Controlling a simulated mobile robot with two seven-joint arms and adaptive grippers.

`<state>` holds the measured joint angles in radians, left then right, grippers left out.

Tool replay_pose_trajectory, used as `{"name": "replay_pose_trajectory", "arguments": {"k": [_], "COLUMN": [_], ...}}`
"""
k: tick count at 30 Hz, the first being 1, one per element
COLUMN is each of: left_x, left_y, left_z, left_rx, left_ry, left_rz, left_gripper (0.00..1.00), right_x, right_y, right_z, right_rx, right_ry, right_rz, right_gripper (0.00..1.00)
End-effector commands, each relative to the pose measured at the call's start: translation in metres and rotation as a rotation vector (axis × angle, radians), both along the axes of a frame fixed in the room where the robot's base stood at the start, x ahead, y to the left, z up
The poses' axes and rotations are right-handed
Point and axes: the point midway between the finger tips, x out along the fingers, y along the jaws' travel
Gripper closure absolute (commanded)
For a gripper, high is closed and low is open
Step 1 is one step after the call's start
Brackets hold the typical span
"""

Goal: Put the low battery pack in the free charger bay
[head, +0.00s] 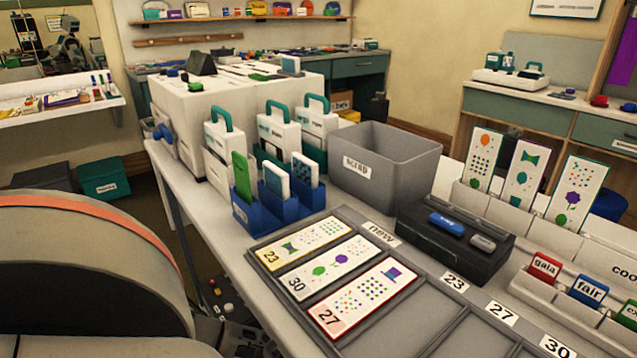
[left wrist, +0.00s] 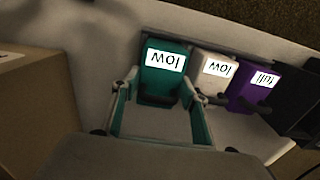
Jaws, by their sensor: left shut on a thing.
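In the left wrist view, a teal battery pack (left wrist: 165,62) has a white label reading "low", upside down in the picture. My left gripper (left wrist: 160,92) is shut on this teal pack, one finger on each side. To its right stand a white pack (left wrist: 214,68) also labelled "low" and a purple pack (left wrist: 261,83) labelled "full". All three are in a row along a pale surface. I cannot make out a free charger bay. Neither gripper shows in the head view, and these packs cannot be picked out there.
In the wrist view a dark block (left wrist: 301,110) stands right of the purple pack, and a tan box (left wrist: 35,100) is at left. The head view shows a crowded table with a grey scrap bin (head: 385,165), blue card holders (head: 255,212) and a grey card tray (head: 350,338).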

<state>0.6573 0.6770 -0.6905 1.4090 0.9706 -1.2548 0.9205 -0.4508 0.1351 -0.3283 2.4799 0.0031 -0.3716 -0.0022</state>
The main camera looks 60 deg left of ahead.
Motion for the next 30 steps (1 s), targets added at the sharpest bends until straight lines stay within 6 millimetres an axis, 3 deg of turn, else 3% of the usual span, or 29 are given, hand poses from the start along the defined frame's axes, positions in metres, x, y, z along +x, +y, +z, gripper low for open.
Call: {"name": "replay_pose_trajectory", "arguments": {"k": [30], "left_x": [0.002], "left_y": [0.000], "left_z": [-0.019], "left_rx": [0.001], "left_ry": [-0.003], "left_rz": [0.000], "left_gripper": [1.00], "right_x": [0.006], "right_y": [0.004], "right_z": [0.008], "right_rx": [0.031], "right_ry": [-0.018], "right_rz": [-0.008], "right_gripper": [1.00]}}
